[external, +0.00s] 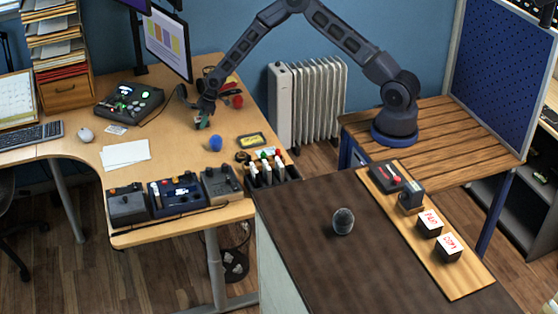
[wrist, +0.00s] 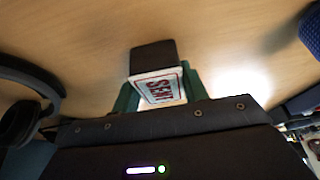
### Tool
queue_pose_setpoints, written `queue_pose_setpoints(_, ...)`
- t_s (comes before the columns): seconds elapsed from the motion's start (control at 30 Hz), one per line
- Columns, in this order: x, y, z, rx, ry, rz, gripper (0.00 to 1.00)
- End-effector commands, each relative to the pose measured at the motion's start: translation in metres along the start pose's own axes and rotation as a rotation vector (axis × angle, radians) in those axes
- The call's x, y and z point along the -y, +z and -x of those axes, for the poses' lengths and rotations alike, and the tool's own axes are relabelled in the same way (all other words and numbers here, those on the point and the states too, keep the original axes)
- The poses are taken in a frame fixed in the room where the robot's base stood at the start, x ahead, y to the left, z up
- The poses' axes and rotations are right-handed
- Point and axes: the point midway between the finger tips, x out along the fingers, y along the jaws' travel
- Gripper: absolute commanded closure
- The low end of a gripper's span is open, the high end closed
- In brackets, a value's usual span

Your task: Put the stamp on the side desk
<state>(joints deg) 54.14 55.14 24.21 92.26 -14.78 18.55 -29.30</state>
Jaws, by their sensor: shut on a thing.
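The stamp (wrist: 152,52) is a dark block with a white label in red letters that looks like "SENT". My gripper (wrist: 157,92) is shut on it, with a green finger on each side. In the external view my gripper (external: 203,122) reaches down over the side desk (external: 180,120), a light wooden desk at left. The stamp is too small and covered to make out there. The desk's wood also fills the wrist view (wrist: 85,40) behind the stamp. I cannot tell whether the stamp touches it.
A blue ball (external: 215,143) lies near my gripper. Headphones (wrist: 22,95), a yellow-and-black pad (external: 251,140), a marker box (external: 268,170) and several control boxes (external: 175,193) surround the spot. A wooden board (external: 460,284) with two other stamps (external: 430,224) lies on the dark table.

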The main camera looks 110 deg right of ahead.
Motion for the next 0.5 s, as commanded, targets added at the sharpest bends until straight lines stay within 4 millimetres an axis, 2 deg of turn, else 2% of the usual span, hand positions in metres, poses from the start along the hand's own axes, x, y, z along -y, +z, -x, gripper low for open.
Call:
queue_pose_setpoints(0.37,0.0003,0.0014,-0.0043,-0.001,0.0,0.0,0.8)
queue_pose_setpoints(0.4,0.0003,0.0016,-0.0049,-0.001,0.0,0.0,0.55)
queue_pose_setpoints(0.5,0.0003,0.0015,-0.0045,-0.001,0.0,0.0,0.35)
